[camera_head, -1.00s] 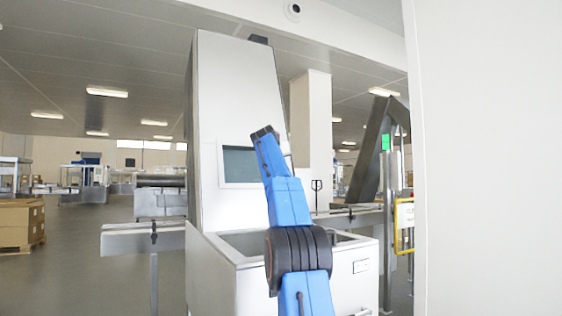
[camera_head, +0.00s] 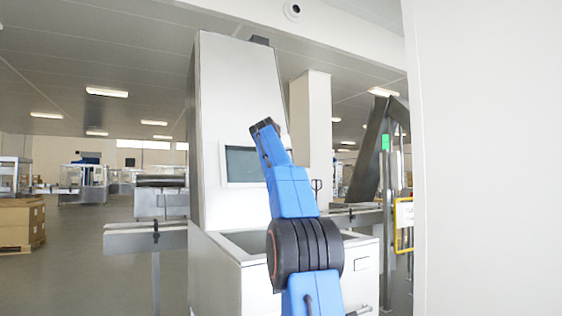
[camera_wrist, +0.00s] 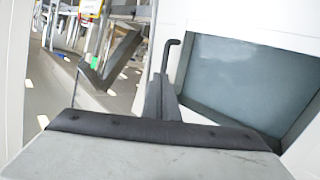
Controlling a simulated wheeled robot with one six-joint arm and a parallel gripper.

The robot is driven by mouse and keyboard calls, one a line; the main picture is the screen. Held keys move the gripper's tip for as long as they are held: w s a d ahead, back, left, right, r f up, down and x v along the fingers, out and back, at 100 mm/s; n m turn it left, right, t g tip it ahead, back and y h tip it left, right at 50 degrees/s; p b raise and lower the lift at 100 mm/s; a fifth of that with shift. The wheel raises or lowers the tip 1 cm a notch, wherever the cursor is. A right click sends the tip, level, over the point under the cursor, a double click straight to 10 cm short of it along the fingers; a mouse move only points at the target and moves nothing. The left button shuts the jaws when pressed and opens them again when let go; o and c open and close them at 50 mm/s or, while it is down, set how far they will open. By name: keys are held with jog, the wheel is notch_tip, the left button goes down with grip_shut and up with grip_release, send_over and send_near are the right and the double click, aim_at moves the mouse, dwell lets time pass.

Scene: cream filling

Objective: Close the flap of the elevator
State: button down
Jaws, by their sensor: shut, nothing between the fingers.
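The elevator (camera_head: 222,110) appears to be the tall white machine in the middle of the head view, with a dark window and an open-topped front box (camera_head: 215,262). My blue arm stands in front of it and covers part of the box's rim. I cannot clearly single out the flap. In the wrist view, my gripper (camera_wrist: 163,98) is shut and empty, its narrow grey fingers together. Just beyond its tips a dark bent rod (camera_wrist: 170,52) stands up. To its right is a grey-teal recess or panel (camera_wrist: 255,85) in a white frame; I cannot tell which.
A white wall or panel (camera_head: 490,160) fills the right side of the head view. Conveyor rails (camera_head: 145,240) stick out at the machine's left. An inclined conveyor (camera_head: 372,145) and a yellow-framed sign (camera_head: 403,215) stand to its right. Open floor lies at the left.

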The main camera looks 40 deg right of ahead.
jog(key=v, duration=0.7)
jog(key=shift+s+r, duration=0.15)
jog(key=shift+s, duration=0.25)
